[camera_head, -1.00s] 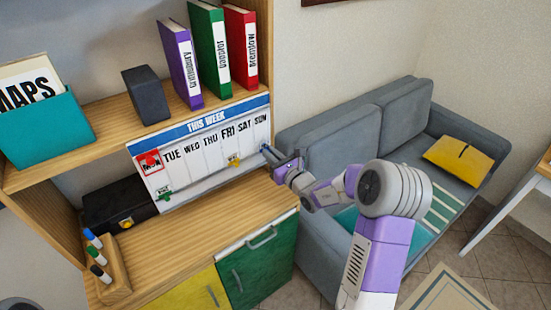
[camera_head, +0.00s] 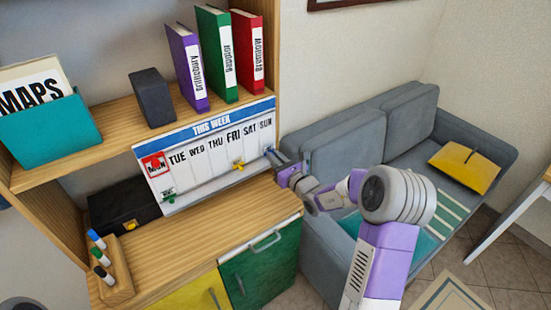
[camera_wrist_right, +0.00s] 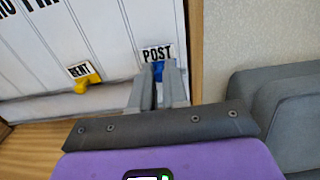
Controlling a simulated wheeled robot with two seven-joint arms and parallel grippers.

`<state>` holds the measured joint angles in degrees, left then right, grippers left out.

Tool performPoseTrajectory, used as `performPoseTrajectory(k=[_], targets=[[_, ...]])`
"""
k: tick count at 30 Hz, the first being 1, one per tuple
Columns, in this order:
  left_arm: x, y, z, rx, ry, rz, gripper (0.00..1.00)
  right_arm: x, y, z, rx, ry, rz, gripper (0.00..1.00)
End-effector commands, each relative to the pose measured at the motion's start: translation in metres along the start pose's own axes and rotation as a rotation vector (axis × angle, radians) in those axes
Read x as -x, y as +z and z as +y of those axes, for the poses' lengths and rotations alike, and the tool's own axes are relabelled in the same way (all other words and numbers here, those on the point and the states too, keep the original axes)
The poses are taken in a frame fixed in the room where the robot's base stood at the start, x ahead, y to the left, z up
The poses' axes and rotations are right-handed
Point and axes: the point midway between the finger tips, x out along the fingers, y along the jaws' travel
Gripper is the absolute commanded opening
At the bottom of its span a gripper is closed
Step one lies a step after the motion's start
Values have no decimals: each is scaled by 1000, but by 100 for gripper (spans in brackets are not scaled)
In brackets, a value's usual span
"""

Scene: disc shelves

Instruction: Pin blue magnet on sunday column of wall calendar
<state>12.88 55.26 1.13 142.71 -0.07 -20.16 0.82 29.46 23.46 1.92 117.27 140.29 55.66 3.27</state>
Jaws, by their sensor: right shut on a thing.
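The wall calendar (camera_head: 205,160) is a white board with a blue "THIS WEEK" header in the head view. Its SUN column is at the right end. My right gripper (camera_wrist_right: 157,84) is shut on the blue magnet (camera_wrist_right: 158,69), which shows between its fingertips just below a "POST" label (camera_wrist_right: 156,53). In the head view the right gripper (camera_head: 273,154) is at the calendar's lower right corner, below SUN. Whether the magnet touches the board is unclear. My left gripper is not in view.
A green magnet (camera_head: 169,195) is at the lower left, a red one (camera_head: 154,164) on MON. A black case (camera_head: 122,208) and marker holder (camera_head: 112,272) stand left. A grey sofa (camera_head: 335,150) is right.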

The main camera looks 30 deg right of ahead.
Motion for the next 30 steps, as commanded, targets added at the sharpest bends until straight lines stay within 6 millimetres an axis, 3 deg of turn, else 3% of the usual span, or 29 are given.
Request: performPoseTrajectory(k=[26, 27, 30], targets=[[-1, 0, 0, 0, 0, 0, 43, -9, 0, 0, 0, 0, -1, 0], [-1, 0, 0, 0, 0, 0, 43, -9, 0, 0, 0, 0, -1, 15], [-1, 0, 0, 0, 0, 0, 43, -9, 0, 0, 0, 0, 0, 31]])
